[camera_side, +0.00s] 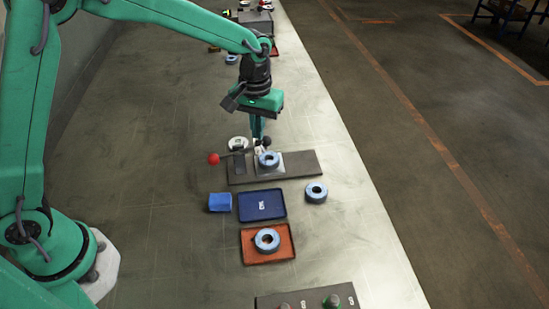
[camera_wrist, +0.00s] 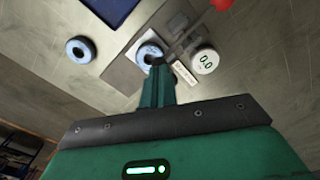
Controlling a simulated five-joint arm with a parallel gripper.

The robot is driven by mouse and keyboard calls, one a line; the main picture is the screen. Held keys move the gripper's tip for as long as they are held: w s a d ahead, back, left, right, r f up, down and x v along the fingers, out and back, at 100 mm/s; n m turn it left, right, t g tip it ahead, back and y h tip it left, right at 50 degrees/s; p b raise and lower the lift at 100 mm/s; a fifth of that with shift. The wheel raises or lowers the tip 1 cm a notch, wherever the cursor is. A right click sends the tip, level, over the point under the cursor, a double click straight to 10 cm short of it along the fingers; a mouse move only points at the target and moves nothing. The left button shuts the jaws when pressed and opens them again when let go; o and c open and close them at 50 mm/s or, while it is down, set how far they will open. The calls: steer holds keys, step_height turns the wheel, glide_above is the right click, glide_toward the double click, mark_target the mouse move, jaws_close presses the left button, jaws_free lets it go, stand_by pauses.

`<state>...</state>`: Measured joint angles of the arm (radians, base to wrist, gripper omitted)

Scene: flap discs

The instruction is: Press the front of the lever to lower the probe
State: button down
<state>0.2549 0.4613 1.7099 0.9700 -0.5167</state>
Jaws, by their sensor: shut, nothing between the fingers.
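The lever's red ball (camera_side: 213,158) sticks out at the left of the grey gauge plate (camera_side: 302,163); it also shows at the top edge of the wrist view (camera_wrist: 222,4). The dark lever arm (camera_wrist: 184,40) runs from it toward the probe area. A round white gauge (camera_wrist: 205,61) reads 0.0. A blue-grey flap disc (camera_side: 268,159) lies on the plate under the probe area. My gripper (camera_side: 257,139) is shut and empty, pointing down above the plate, right of the red ball. The probe tip is hidden behind my fingers (camera_wrist: 157,72).
A loose disc (camera_side: 316,192) lies right of the empty blue tray (camera_side: 274,212). An orange tray (camera_side: 286,254) holds another disc (camera_side: 267,240). A blue block (camera_side: 220,202) sits left of the blue tray. A box with buttons (camera_side: 308,299) stands at the front. The bench's left part is clear.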

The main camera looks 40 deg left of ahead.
steer(key=shift+f, duration=1.15)
step_height(320, 180, up, 9)
stand_by(0.9)
stand_by(0.9)
steer(key=s+a+r+m+t, duration=0.1)
steer(key=s+a+r+t, duration=0.2)
steer(key=s+a+r, duration=0.65)
steer(key=s+a+f+m+t, duration=0.1)
steer(key=s, duration=0.6)
steer(key=s+a+f+m+t, duration=0.1)
steer(key=s, duration=0.6)
steer(key=shift+a+f+t, duration=0.25)
steer(key=shift+t, duration=0.05)
